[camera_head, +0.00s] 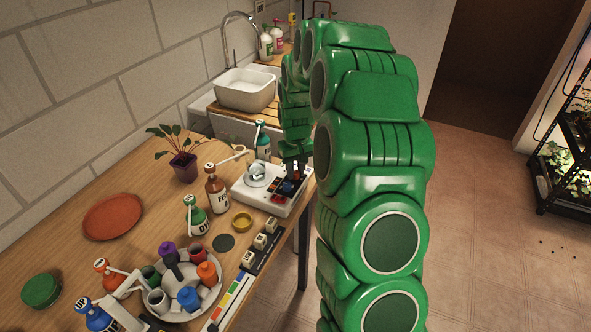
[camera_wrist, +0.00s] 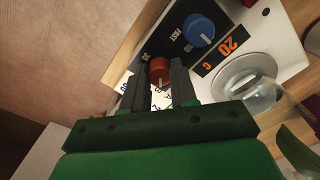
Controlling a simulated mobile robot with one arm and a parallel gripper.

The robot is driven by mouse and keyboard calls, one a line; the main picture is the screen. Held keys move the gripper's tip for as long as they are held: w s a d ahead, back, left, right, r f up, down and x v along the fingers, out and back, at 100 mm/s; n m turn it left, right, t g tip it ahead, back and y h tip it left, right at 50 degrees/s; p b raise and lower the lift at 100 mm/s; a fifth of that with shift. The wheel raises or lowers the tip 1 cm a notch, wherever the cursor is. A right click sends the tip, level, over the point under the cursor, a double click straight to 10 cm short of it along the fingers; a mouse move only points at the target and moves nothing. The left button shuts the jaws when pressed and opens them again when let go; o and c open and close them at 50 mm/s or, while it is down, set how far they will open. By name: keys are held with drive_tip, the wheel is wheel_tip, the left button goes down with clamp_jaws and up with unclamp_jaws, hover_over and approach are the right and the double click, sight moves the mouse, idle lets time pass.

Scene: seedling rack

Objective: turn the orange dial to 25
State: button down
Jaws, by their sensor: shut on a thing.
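The orange dial (camera_wrist: 160,70) is on the black panel of a white device (camera_head: 271,201), and my gripper (camera_wrist: 160,85) is closed around it, one finger on each side. A white pointer mark shows on the dial, but the number it points to is hard to read. A display on the device shows an orange "20 C" (camera_wrist: 219,55). In the head view my gripper (camera_head: 294,163) reaches down over the device's far right part, and the arm hides some of it.
A blue knob (camera_wrist: 199,30) sits close to the dial. A glass vessel (camera_wrist: 257,91) stands on the device's round plate. Pump bottles, including a brown one (camera_head: 216,190), and a potted plant (camera_head: 184,166) stand left of the device.

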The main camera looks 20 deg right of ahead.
sight(296, 172)
drive_tip(key=shift+m, duration=0.8)
drive_tip(key=c, duration=0.9)
unclamp_jaws()
drive_tip(key=shift+r, duration=0.1)
wheel_tip(296, 172, up, 8)
drive_tip(key=shift+f, duration=0.2)
